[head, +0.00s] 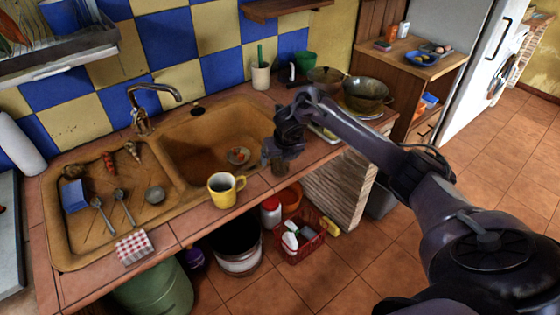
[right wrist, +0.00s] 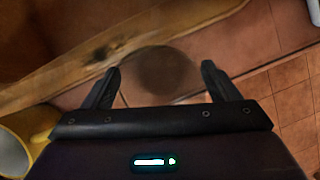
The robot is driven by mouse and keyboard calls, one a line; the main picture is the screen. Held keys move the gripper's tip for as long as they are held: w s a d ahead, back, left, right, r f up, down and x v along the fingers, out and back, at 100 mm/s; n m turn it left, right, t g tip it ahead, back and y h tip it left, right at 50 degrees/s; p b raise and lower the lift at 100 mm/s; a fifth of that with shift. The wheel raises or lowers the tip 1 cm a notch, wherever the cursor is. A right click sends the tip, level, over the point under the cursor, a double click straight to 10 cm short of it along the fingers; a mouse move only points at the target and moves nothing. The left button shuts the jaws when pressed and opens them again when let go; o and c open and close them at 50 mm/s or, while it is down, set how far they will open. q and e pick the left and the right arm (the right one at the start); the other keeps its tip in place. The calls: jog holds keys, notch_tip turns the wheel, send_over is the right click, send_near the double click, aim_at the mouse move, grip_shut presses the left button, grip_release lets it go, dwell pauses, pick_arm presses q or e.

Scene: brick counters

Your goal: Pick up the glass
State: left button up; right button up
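The glass (head: 280,166) is see-through and dark, and stands on the tiled counter edge just right of the yellow mug. My right gripper (head: 284,152) is over it and hides much of it in the head view. In the right wrist view the round glass (right wrist: 162,70) shows between the two spread fingers of my right gripper (right wrist: 161,85). The fingers are wide apart on either side of it, and I see no clear grip on it. My left gripper is not in view.
A yellow mug (head: 222,190) stands close left of the glass; it also shows in the right wrist view (right wrist: 35,125). The brown sink (head: 205,150) lies behind. Pots (head: 366,94) stand on the counter at the right. A red basket (head: 300,245) is on the floor below.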

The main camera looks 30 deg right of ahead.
jog(key=c, duration=0.9)
jog(key=shift+r, duration=0.1)
jog(key=shift+c, duration=0.9)
